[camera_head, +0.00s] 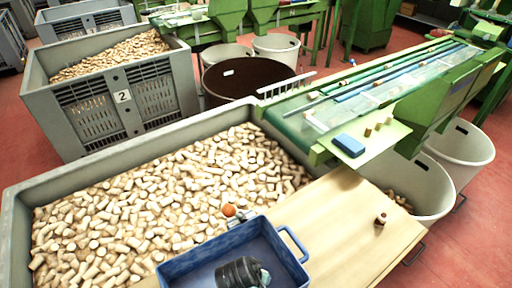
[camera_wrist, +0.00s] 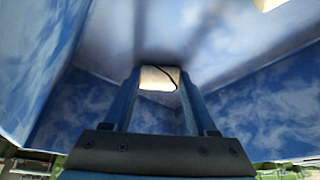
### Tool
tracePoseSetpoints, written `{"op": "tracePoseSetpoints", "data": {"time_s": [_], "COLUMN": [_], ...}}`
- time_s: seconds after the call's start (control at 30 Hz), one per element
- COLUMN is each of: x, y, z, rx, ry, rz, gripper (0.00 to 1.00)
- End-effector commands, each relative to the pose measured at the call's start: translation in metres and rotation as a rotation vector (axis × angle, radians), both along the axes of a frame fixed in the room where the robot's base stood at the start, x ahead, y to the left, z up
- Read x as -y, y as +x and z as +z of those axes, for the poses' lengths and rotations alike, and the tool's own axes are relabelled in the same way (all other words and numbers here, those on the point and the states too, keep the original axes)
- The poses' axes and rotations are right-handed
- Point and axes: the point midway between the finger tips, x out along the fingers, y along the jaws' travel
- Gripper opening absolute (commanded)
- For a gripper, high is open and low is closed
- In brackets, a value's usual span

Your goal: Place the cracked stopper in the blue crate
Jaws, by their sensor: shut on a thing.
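The cracked stopper (camera_wrist: 160,80), pale with a dark curved crack line, sits between the fingertips of my gripper (camera_wrist: 156,84) in the wrist view. My gripper is shut on it. The blue crate (camera_head: 181,272) stands at the bottom centre of the head view, with a handle on its right side. Its blue walls (camera_wrist: 285,105) surround the gripper in the wrist view, so the stopper is within the crate. I cannot tell whether the stopper touches the crate floor. In the head view my dark wrist (camera_head: 240,272) is over the crate's inside and the stopper is hidden.
A large grey bin (camera_head: 20,212) full of pale stoppers lies behind and left of the crate. A wooden table (camera_head: 335,222) to the right carries a small brown stopper (camera_head: 380,220) and has free room.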

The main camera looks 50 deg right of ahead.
Motion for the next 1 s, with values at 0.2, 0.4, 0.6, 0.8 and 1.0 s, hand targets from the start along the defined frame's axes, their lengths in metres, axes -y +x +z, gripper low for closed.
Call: {"op": "tracePoseSetpoints", "data": {"time_s": [0.2, 0.4, 0.6, 0.8, 1.0], "x": [0.0, 0.0, 0.0, 0.0, -0.004], "y": [0.0, 0.0, 0.0, 0.0, 0.0], "z": [-0.001, -0.004, -0.004, -0.003, 0.012], "rx": [0.001, 0.0, 0.001, 0.001, 0.003], "ry": [-0.001, 0.0, 0.0, 0.0, -0.002], "rz": [0.0, 0.0, 0.0, 0.0, 0.002], "gripper": [0.07, 0.65, 0.88, 0.88, 0.88]}}
